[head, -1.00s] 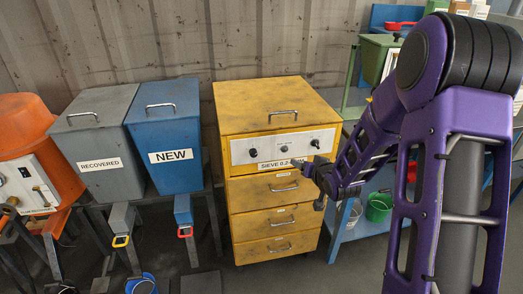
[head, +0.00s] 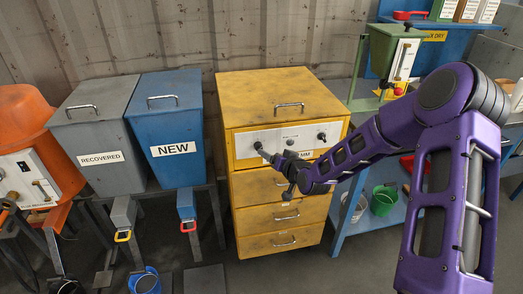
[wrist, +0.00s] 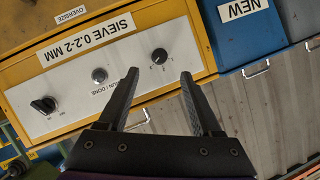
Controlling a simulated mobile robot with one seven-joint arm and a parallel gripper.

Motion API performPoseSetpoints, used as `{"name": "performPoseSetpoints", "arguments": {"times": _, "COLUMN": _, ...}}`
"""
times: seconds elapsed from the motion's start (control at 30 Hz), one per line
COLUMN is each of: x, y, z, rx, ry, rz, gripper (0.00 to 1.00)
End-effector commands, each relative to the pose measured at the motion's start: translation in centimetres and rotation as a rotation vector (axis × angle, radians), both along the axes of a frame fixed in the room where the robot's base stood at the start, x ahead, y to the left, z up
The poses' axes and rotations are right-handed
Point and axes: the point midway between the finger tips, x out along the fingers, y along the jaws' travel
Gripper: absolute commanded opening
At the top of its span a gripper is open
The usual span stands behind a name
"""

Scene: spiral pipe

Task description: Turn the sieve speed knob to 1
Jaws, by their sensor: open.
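The yellow sieve cabinet (head: 285,90) has a white control panel (head: 306,131) on its front. The round black knob at the panel's left end (head: 258,146) has small marks around it; it also shows in the wrist view (wrist: 159,55), where its exact setting is too small to read. My gripper (head: 266,153) is in front of the panel's left part, close to this knob. In the wrist view my gripper (wrist: 161,78) is open and empty, with the knob lying between and just beyond the fingertips. Whether they touch the panel I cannot tell.
A second black knob (wrist: 44,105) and a round dark lamp or button (wrist: 99,74) share the panel. The blue NEW bin (head: 169,130) and grey RECOVERED bin (head: 98,140) stand left of the cabinet. A blue bench (head: 343,222) stands to its right.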

Motion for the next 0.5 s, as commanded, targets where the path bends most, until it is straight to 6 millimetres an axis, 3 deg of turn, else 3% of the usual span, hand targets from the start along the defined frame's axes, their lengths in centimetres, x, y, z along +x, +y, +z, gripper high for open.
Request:
{"name": "performPoseSetpoints", "arguments": {"times": 0.2, "x": 3.8, "y": 2.2, "z": -1.7, "rx": 0.001, "ry": 0.0, "rz": 0.0, "gripper": 0.66}}
{"name": "performPoseSetpoints", "arguments": {"times": 0.5, "x": 6.4, "y": 3.6, "z": -2.7, "rx": 0.0, "ry": 0.001, "rz": -0.001, "gripper": 0.66}}
